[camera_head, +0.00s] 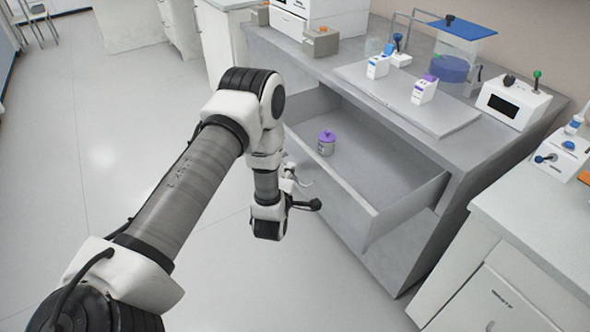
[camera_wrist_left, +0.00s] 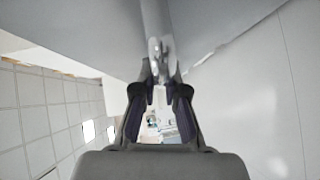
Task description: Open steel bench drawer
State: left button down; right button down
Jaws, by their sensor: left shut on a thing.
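The steel bench (camera_head: 452,180) has a wide drawer (camera_head: 362,222) that stands pulled well out, with its inside showing from above. A small grey jar with a purple lid (camera_head: 326,143) stands inside it toward the left. My left gripper (camera_head: 294,178) is at the drawer's front face, shut on its handle; my wrist partly hides the fingers. In the left wrist view the fingers (camera_wrist_left: 160,92) close around the light metal handle (camera_wrist_left: 157,52) beside the grey drawer front. My right gripper is in neither view.
On the bench top are a grey board (camera_head: 410,100) with small bottles, a blue-topped stand (camera_head: 462,27) and a white device with a screen (camera_head: 512,103). A white cabinet (camera_head: 535,225) stands close at the right. The floor (camera_head: 90,150) at the left is clear.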

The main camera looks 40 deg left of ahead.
pick_arm(q)
jog(key=shift+s+a, duration=0.3)
jog(key=shift+s, duration=0.25)
jog(key=c, duration=1.2)
grip_release()
jog(key=v, duration=1.2)
